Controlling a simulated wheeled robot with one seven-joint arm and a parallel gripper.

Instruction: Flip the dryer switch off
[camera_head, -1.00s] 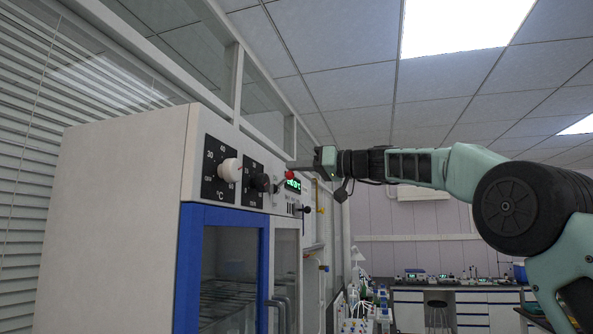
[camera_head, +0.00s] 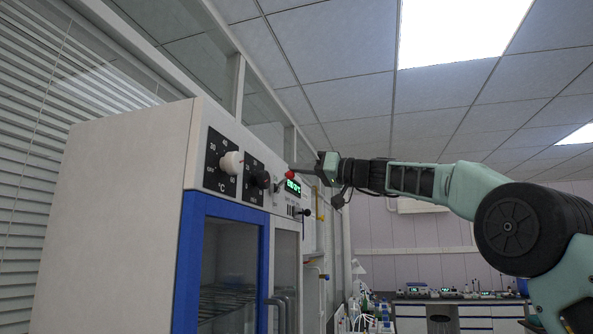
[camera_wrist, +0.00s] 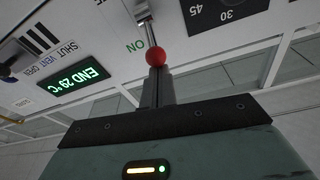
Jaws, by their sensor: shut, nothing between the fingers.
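The dryer (camera_head: 125,220) is a large white cabinet with a blue-framed door, at the left in the head view. Its switch is a metal lever with a red ball tip (camera_head: 290,175) on the upper front panel. The red ball (camera_wrist: 155,57) also shows in the wrist view, beside the green "ON" lettering, with the lever stem beyond it. My gripper (camera_head: 297,167) is shut and empty at the switch. In the wrist view its closed fingers (camera_wrist: 156,75) end right at the ball; I cannot tell whether they touch it.
The panel carries a white knob (camera_head: 231,163), a black knob (camera_head: 260,179) and a green display (camera_head: 293,186). A small dark lever (camera_head: 302,212) sits below the display by "SHUT VENT OPEN". Lab benches (camera_head: 455,313) stand far behind.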

